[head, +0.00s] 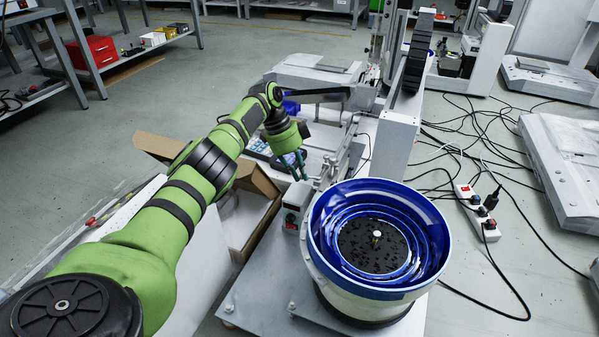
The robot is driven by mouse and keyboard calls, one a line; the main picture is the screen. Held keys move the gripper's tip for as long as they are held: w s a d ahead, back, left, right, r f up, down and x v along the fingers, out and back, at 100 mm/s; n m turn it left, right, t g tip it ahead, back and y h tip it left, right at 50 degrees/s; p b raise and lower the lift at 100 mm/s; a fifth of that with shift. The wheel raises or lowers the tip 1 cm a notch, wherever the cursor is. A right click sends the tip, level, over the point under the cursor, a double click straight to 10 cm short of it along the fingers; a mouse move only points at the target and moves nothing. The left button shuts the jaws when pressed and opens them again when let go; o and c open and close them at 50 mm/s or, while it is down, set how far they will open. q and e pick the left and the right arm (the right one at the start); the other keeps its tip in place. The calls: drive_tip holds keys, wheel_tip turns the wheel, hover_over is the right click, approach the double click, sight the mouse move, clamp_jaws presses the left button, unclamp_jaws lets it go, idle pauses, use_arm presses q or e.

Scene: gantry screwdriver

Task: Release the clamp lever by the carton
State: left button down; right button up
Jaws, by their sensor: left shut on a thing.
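My left arm reaches in from the lower left, and its gripper (300,176) points down beside the open brown carton (262,183). The two slim dark fingers are close together, shut on the clamp lever at the carton's right side. The lever itself is too small and too covered by the fingers to make out, so its angle cannot be told. My right gripper is not in view.
A blue-lined bowl feeder (424,206) stands right of the carton, with a small grey control box (292,206) beside it. The white gantry machine (398,140) rises behind. Cables and a power strip (477,212) lie on the floor at right.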

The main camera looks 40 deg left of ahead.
use_arm(q)
drive_tip(key=shift+f, duration=0.1)
drive_tip(key=c, duration=1.2)
unclamp_jaws()
drive_tip(key=shift+c, duration=0.2)
drive_tip(key=v, duration=1.2)
